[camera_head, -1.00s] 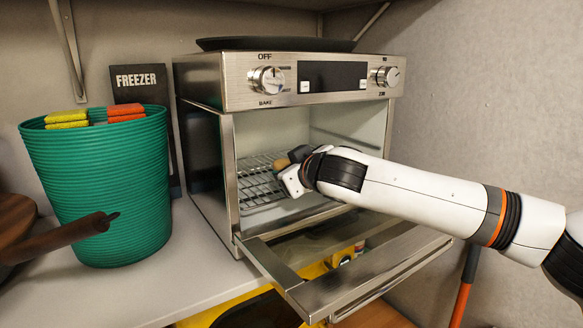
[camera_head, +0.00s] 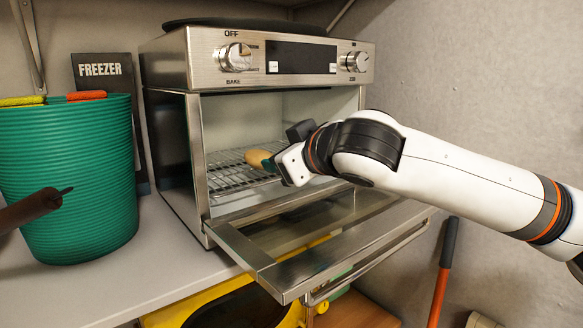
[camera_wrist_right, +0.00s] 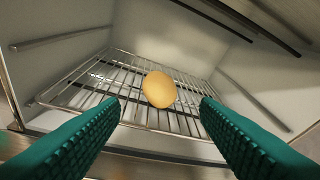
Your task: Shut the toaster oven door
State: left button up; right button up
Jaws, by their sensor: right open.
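The toaster oven (camera_head: 170,120) is a steel and black box on the counter. Its glass door (camera_head: 320,245) is hinged at the bottom and hangs open, folded down toward me. My right gripper (camera_head: 274,160) is at the oven opening, above the open door, pointing inward. In the right wrist view its two teal finger pads stand wide apart with nothing between them. A yellow-brown potato-like item (camera_wrist_right: 159,89) lies on the wire rack (camera_wrist_right: 90,85) beyond the fingertips. It also shows in the head view (camera_head: 258,158). My left gripper is not in view.
A green ribbed bin (camera_head: 70,180) stands left of the oven, with a freezer sign (camera_head: 104,72) behind it. A dark handle (camera_head: 40,205) juts in at the left. A yellow container (camera_head: 195,305) sits below the counter.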

aim_at(287, 281)
jog(key=k+l, duration=0.3)
jog(key=k, duration=0.15)
jog(key=k+l, duration=0.3)
jog(key=k, duration=0.15)
